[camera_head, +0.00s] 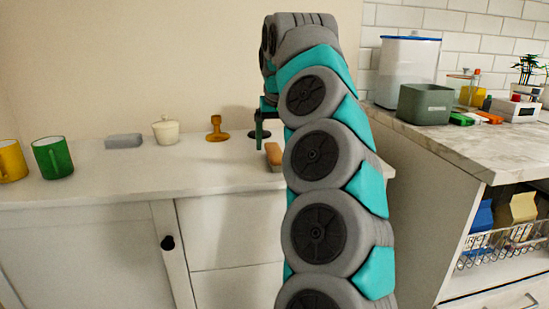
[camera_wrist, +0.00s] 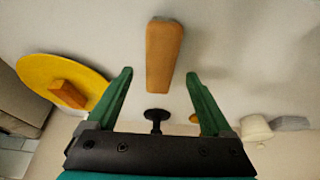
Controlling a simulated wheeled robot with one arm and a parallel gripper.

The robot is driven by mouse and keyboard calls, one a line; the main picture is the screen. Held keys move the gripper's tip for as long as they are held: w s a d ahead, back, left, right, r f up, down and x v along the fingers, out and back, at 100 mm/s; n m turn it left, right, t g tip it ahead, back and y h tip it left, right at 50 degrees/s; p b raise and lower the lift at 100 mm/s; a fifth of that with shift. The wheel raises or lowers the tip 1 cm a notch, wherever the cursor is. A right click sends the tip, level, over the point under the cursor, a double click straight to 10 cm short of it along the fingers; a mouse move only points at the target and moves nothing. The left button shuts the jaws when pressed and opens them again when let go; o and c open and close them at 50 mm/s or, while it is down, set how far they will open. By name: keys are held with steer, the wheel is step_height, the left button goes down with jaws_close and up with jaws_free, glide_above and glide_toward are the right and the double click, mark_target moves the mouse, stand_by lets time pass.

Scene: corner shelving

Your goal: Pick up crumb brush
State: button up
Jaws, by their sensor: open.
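The crumb brush (camera_wrist: 163,55), with an orange-brown wooden top, lies on the white counter. In the head view the brush (camera_head: 273,153) shows at the counter's front, partly hidden by my arm. My gripper (camera_wrist: 160,74) is open, and its green fingers point down toward the counter. In the wrist view the near end of the brush shows between the fingertips, and most of it extends beyond them. Nothing is held. In the head view my gripper (camera_head: 262,130) is just above and behind the brush, mostly hidden by my arm.
A yellow disc (camera_wrist: 50,72) with an orange block lies beside the brush. A black stand (camera_wrist: 157,116) is close by. Along the counter (camera_head: 110,180) are an amber stand (camera_head: 216,130), a cream lidded pot (camera_head: 166,131), a grey block (camera_head: 124,141) and a green mug (camera_head: 53,158).

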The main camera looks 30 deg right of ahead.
mark_target(275, 150)
steer(key=shift+x, duration=1.7)
steer(key=shift+s+f, duration=0.1)
steer(key=shift+f, duration=0.2)
jaws_close()
